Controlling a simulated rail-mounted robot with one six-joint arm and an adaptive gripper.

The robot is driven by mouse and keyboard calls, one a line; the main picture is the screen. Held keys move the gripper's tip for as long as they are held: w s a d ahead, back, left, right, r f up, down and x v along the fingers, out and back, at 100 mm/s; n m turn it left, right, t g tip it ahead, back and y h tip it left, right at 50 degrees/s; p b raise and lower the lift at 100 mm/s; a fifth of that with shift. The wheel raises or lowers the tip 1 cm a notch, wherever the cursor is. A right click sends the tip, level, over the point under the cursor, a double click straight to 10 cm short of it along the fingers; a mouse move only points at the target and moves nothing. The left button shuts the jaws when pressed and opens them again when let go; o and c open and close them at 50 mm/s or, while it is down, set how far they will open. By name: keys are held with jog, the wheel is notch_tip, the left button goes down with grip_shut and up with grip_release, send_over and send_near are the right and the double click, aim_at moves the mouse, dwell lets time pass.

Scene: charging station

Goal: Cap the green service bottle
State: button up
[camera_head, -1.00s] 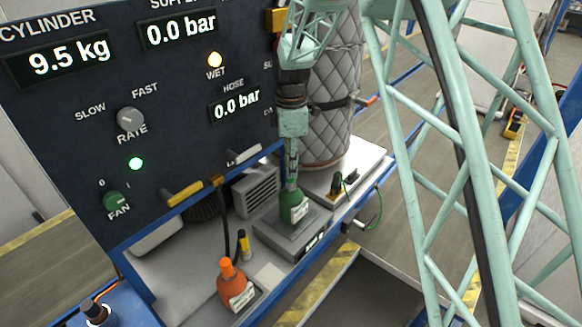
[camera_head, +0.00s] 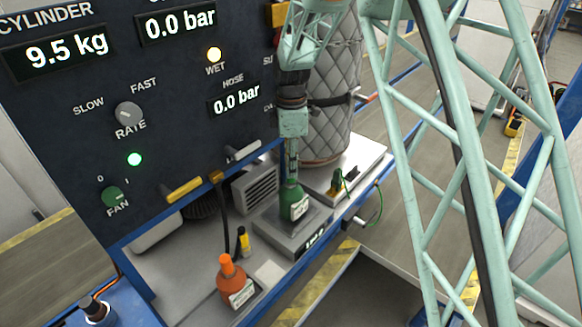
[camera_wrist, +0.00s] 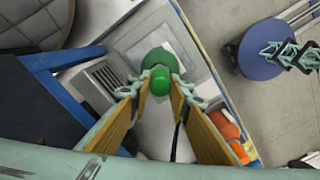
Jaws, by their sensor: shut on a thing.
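The green service bottle (camera_head: 291,204), with a white label, stands upright on a grey scale-like platform (camera_head: 268,234) on the bench. My gripper (camera_head: 291,176) is directly above it, pointing down at its neck. In the wrist view my gripper's fingertips (camera_wrist: 160,82) are shut on a round green cap (camera_wrist: 161,75). The wider green bottle body (camera_wrist: 158,58) shows just behind the cap. The cap appears to be at the bottle's mouth, but whether it is fully seated I cannot tell.
An orange bottle (camera_head: 232,284) with an orange top stands at the front left. A yellow-and-black marker-like item (camera_head: 243,243) is behind it. A quilted grey cylinder (camera_head: 334,110) stands close behind my arm. The control panel (camera_head: 70,130) rises at the left.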

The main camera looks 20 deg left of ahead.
jog(key=shift+f, duration=0.35)
jog(key=o, duration=0.8)
jog(key=shift+r, duration=0.2)
jog(key=shift+r, duration=5.85)
jog(key=shift+d, duration=0.1)
